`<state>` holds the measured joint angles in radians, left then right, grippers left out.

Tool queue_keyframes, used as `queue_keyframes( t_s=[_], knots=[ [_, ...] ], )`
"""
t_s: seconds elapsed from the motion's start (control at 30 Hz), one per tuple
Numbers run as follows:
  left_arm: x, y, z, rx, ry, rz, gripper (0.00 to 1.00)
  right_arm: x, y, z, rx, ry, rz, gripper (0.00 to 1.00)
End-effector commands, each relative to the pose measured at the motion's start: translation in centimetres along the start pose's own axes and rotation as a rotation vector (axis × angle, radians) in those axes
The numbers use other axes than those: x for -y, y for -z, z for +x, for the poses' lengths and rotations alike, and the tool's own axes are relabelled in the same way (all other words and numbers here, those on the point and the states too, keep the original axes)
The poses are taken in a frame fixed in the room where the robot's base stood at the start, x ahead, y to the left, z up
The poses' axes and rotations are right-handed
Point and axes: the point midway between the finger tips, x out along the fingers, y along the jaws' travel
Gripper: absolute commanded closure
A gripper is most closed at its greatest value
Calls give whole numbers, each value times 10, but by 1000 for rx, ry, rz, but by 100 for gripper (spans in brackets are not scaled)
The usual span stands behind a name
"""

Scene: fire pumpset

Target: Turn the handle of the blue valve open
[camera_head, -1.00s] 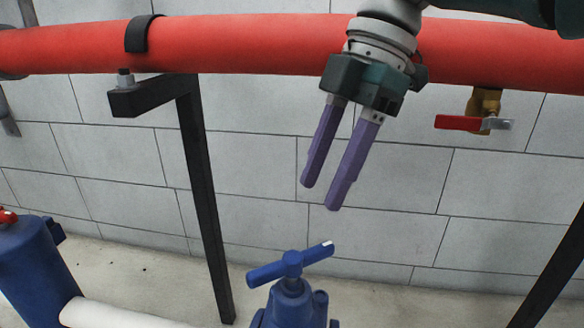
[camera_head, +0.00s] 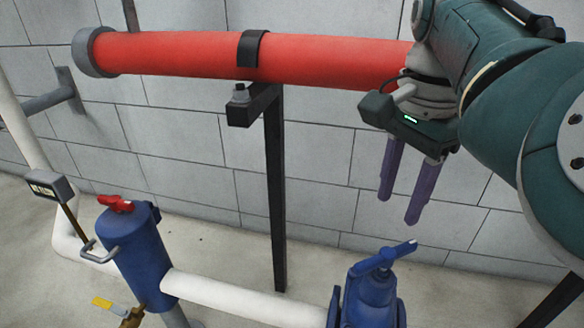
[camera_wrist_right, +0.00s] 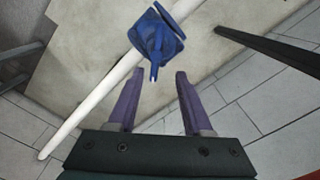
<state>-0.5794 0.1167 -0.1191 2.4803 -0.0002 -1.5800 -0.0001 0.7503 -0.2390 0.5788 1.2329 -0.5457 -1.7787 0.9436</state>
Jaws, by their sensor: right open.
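The blue valve (camera_head: 370,296) stands at the lower right of the head view, with its blue bar handle (camera_head: 382,259) on top, slanting up to the right with a pale tip. My right gripper (camera_head: 402,208) is open and empty, its two purple fingers pointing down above and slightly right of the handle, apart from it. My left gripper is not in view.
A red pipe (camera_head: 180,54) runs along the wall behind, held by a black bracket post (camera_head: 275,190). A white pipe (camera_head: 240,299) links the valve to a blue cylinder (camera_head: 142,255) with a red top.

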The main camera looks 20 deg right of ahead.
Motion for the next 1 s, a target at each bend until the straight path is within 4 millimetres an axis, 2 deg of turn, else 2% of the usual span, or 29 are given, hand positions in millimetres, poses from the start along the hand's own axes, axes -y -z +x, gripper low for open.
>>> queue_keyframes(
  t_s=[0.17, 0.4, 0.6, 0.73, 1.0],
  knots=[
    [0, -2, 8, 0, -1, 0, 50, -8, 4, 18, -7, -19, 69, 50],
    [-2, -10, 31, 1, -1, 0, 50, -8, 4, 66, -5, -17, 66, 50],
    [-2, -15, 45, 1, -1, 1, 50, -8, 4, 94, -6, -15, 64, 50],
    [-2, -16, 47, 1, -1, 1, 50, -8, 4, 101, -6, -14, 63, 50],
    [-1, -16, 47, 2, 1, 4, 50, -7, 4, 101, -6, -13, 63, 50]
  ],
)
